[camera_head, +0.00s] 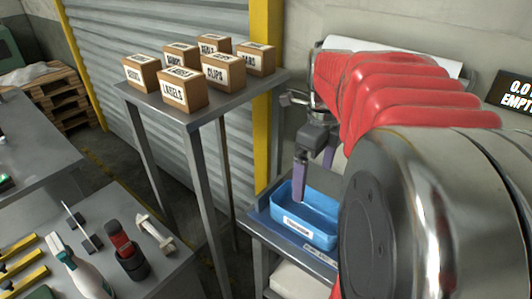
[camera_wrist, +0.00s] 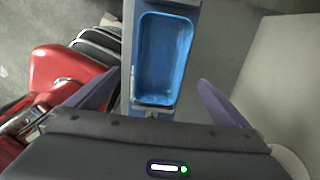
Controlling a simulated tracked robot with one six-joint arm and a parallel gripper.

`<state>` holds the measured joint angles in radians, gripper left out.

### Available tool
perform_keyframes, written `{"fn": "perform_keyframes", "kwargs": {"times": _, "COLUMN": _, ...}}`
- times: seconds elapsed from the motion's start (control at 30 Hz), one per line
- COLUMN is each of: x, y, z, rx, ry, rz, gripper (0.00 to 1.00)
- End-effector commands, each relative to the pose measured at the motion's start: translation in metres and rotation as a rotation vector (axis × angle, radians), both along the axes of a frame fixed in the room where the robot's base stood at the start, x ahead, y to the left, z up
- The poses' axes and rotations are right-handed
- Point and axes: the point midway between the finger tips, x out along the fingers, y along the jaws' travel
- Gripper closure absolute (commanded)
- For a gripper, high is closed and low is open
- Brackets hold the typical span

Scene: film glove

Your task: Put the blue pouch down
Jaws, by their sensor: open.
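I cannot make out a separate blue pouch in either view. A blue open tray (camera_head: 318,238) with a white label stands on a small stand at the lower right of the head view. It also shows in the wrist view (camera_wrist: 194,55), where its inside looks blue and empty. My gripper (camera_head: 308,180) has purple fingers and hangs above the tray. In the wrist view my gripper (camera_wrist: 160,78) is open, its fingers spread to either side of the tray's near end, with nothing seen between them. My red and metal arm hides the area right of the tray.
A tall grey table (camera_head: 130,92) left of the tray carries several labelled boxes (camera_head: 183,90). A lower bench (camera_head: 185,270) at the front left holds tools and a bottle (camera_head: 80,272). A yellow post (camera_head: 262,100) stands behind. A screen (camera_head: 517,92) reads "EMPTY" at the right.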

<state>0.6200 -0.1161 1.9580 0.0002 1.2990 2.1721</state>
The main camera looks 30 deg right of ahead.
Motion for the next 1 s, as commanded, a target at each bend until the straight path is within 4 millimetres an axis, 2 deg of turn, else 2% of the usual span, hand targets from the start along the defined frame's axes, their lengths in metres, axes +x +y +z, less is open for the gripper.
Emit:
{"fn": "perform_keyframes", "kwargs": {"times": 0.13, "x": 0.001, "y": 0.009, "z": 0.001, "rx": -0.010, "ry": -0.013, "rz": 0.088, "gripper": 0.00}}
{"fn": "perform_keyframes", "kwargs": {"times": 0.27, "x": 0.003, "y": 0.028, "z": 0.003, "rx": -0.033, "ry": -0.039, "rz": 0.275, "gripper": 0.00}}
{"fn": "perform_keyframes", "kwargs": {"times": 0.63, "x": 0.001, "y": 0.097, "z": 0.006, "rx": -0.150, "ry": -0.119, "rz": 1.019, "gripper": 0.00}}
{"fn": "perform_keyframes", "kwargs": {"times": 1.0, "x": -0.012, "y": 0.159, "z": 0.002, "rx": -0.322, "ry": -0.160, "rz": 1.756, "gripper": 0.00}}
